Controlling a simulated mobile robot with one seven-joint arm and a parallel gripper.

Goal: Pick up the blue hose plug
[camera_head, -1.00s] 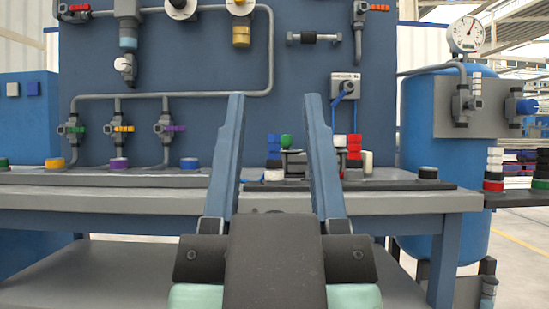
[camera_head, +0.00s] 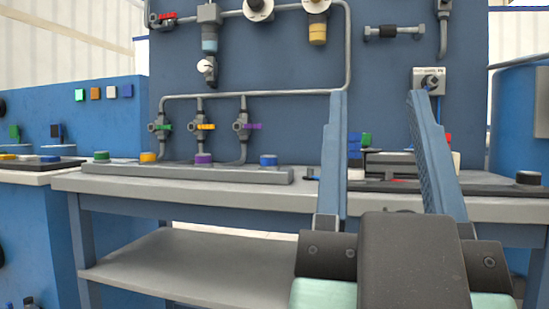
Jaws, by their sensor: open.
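A round blue plug (camera_head: 268,160) stands at the right end of a grey rail on the workbench, right of a purple one. It looks like the blue hose plug, though a blue stack (camera_head: 355,150) also shows further right, partly hidden behind my gripper's left finger. My gripper (camera_head: 378,95) is open and empty, its two long blue fingers pointing up and away from the camera. It is in front of the bench, to the right of the blue plug and apart from it.
Green (camera_head: 101,156), yellow (camera_head: 148,157) and purple (camera_head: 203,159) plugs share the grey rail (camera_head: 180,172). Pipes and valves cover the blue panel behind. Another bench with small parts (camera_head: 50,158) stands at left. A lower shelf (camera_head: 175,270) is clear.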

